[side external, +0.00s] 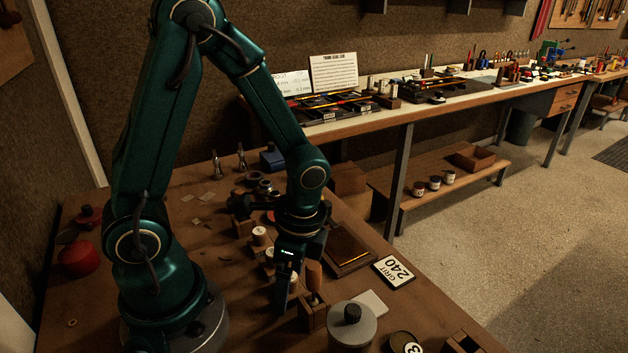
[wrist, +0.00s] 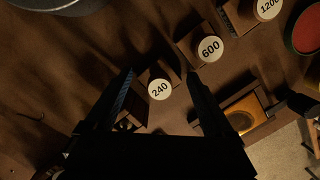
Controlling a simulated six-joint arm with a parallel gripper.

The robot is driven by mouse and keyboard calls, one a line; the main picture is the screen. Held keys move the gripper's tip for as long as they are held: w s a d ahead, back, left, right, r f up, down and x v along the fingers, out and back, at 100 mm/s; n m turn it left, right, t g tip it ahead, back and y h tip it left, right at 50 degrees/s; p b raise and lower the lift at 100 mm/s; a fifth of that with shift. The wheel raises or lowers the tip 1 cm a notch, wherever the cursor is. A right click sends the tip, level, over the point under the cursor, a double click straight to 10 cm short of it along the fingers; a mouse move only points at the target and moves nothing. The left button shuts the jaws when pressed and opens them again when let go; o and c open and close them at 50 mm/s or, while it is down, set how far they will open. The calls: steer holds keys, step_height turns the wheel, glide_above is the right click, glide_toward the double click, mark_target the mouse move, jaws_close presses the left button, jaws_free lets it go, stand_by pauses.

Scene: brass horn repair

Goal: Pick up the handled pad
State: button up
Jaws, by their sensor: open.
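Several wooden blocks with round white-topped knobs stand in a row, and they look like handled pads. In the wrist view the knobs read 240 (wrist: 160,90), 600 (wrist: 209,48) and 1200 (wrist: 268,8). The task line does not say which one is meant. My gripper (wrist: 160,74) is open and points down, with the 240 knob between its two dark fingers. I cannot tell how far above it the fingertips are. In the side view my gripper (side external: 300,280) hangs low over the bench, partly hiding the blocks; one white knob (side external: 259,235) shows behind it.
A wooden holder (side external: 313,314) stands close to my gripper. A grey disc with a black knob (side external: 352,326), a "GRIT 240" card (side external: 396,271) and a wooden tray (side external: 346,254) lie to the right. A red pot (side external: 78,258) stands left. The bench behind my base is mostly open.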

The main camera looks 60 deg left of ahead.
steer(key=c, duration=1.2)
steer(key=shift+r, duration=0.1)
steer(key=shift+r, duration=0.1)
steer(key=shift+r, duration=0.55)
step_height(320, 180, up, 2)
steer(key=shift+w+r, duration=0.1)
steer(key=shift+r, duration=0.1)
steer(key=s+a+r, duration=0.5)
steer(key=a+r, duration=0.2)
steer(key=a, duration=0.3)
steer(key=shift+a, duration=0.3)
steer(key=shift+r, duration=0.1)
